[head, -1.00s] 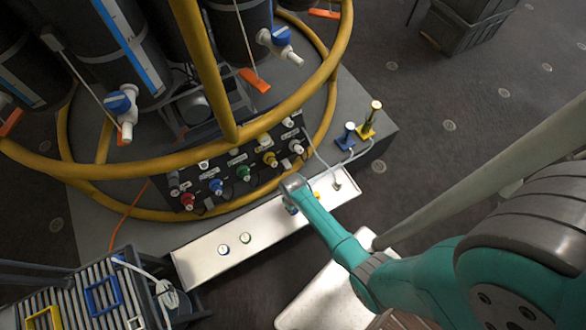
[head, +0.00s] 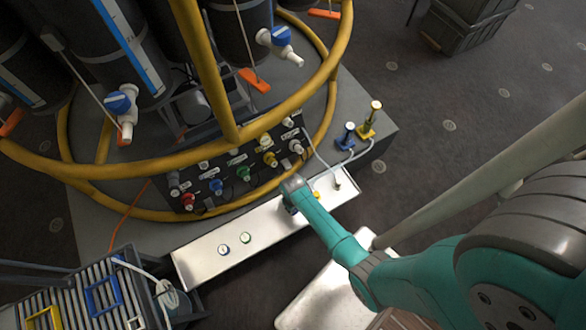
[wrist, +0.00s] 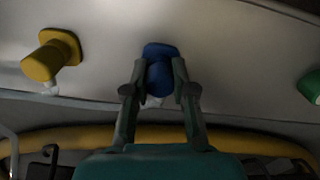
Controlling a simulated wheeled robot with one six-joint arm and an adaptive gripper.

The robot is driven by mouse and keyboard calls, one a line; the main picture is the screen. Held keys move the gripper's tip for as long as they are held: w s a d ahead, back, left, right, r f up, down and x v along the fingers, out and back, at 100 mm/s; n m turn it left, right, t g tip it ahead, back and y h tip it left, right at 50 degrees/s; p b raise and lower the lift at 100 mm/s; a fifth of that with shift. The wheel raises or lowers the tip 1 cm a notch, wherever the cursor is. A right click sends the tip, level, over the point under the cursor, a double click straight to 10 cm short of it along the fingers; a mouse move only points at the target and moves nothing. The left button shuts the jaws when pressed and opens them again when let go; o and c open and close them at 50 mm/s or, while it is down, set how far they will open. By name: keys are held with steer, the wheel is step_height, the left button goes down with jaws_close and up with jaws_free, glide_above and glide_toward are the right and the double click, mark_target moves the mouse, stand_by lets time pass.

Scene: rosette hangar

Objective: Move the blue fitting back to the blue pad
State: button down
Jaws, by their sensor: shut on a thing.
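The blue fitting (wrist: 160,78) is between the two fingers of my gripper (wrist: 158,66) in the wrist view. My gripper is shut on it. A blue square plate (wrist: 160,49) shows at the fitting's far end, against the pale shelf. I cannot tell whether this is the blue pad or part of the fitting. In the head view my gripper is over the right half of the white shelf (head: 200,265). My wrist hides most of the fitting there.
A yellow fitting (wrist: 45,62) and a green one (wrist: 311,87) flank my gripper. Two round-topped pieces, one blue-rimmed (head: 223,250) and one green-rimmed (head: 246,237), stand on the shelf's left half. A valve panel (head: 230,172) and yellow rail (head: 120,205) lie behind.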

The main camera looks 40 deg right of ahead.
steer(key=c, duration=0.9)
jaws_free()
step_height(320, 180, up, 12)
steer(key=shift+r, duration=0.1)
